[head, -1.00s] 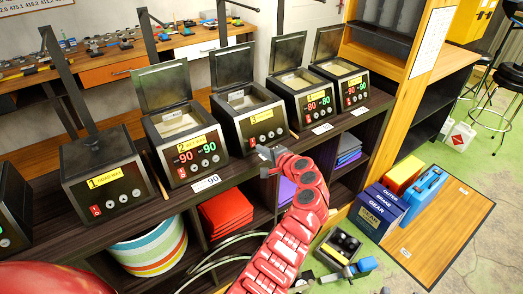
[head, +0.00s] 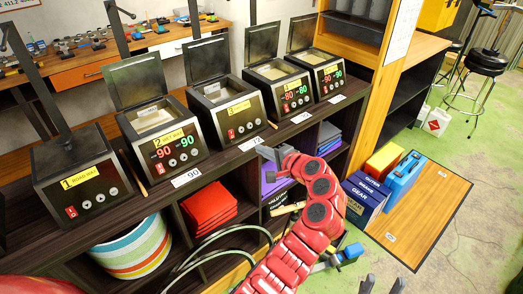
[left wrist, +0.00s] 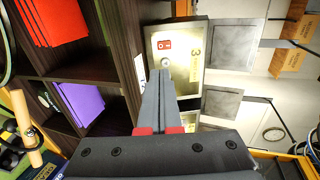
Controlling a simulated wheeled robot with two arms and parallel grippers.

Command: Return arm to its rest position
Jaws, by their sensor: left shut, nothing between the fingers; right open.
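My red left arm (head: 290,255) reaches up from the bottom of the head view. Its left gripper (head: 264,151) is shut and empty, in front of the shelf edge below the wax heater marked 3 (head: 232,108). In the left wrist view the closed fingers (left wrist: 160,85) point at that heater's panel (left wrist: 180,60); I cannot tell the exact gap. My right gripper (head: 383,285) shows only as two dark, separated fingertips at the bottom edge of the head view. It is open, with nothing seen between them.
Several heaters with raised lids stand along the dark shelf (head: 160,197). Below are red folded cloths (head: 209,207) and a striped basket (head: 135,247).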

